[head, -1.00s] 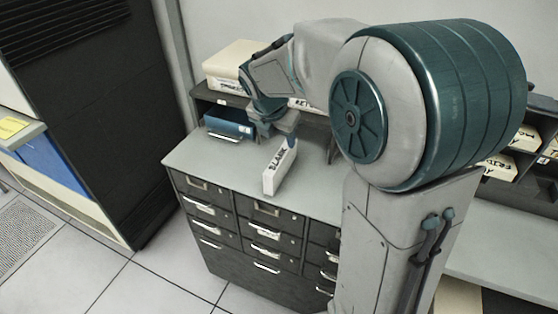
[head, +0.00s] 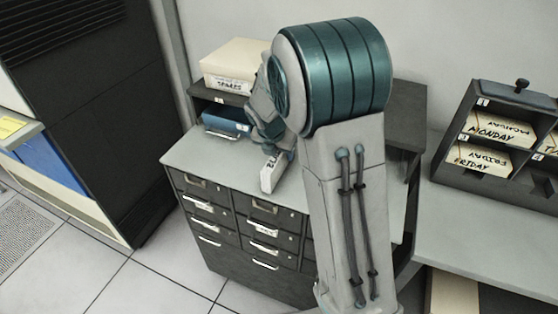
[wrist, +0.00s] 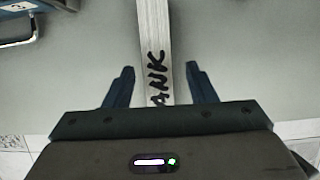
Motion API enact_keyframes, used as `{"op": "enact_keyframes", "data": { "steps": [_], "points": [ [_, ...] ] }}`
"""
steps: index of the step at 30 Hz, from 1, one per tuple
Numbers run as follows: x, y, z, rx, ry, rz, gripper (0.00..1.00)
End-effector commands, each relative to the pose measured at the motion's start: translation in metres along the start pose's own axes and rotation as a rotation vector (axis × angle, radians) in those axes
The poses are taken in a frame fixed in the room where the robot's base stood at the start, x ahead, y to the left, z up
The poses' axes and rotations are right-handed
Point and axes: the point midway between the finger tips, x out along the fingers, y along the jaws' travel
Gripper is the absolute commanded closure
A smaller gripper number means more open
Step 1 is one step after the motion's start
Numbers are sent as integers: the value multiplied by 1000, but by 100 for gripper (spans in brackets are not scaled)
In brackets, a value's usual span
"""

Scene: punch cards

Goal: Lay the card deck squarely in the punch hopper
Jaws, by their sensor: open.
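A white card deck with black lettering (head: 270,175) stands on the grey cabinet top (head: 200,150). In the wrist view the deck (wrist: 155,40) runs away from me, with "ANK" legible on it. My gripper (wrist: 159,68) is open, with one dark finger on each side of the deck and a visible gap on both sides. I cannot tell how far down the fingers reach. In the head view my arm hides most of the gripper and part of the deck. I cannot make out the punch hopper in either view.
A dark rack (head: 510,130) on the right holds decks marked Monday and Friday. A tall black cabinet (head: 90,110) stands left. The cabinet top's front left is clear.

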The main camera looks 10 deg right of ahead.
Motion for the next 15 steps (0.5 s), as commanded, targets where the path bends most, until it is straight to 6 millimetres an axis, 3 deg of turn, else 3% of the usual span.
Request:
{"op": "enact_keyframes", "data": {
  "steps": [6, 15],
  "points": [
    [24, 2, 0, 0, 1, -1, 49],
    [30, 2, 0, 1, -1, 1, 49]
  ]
}}
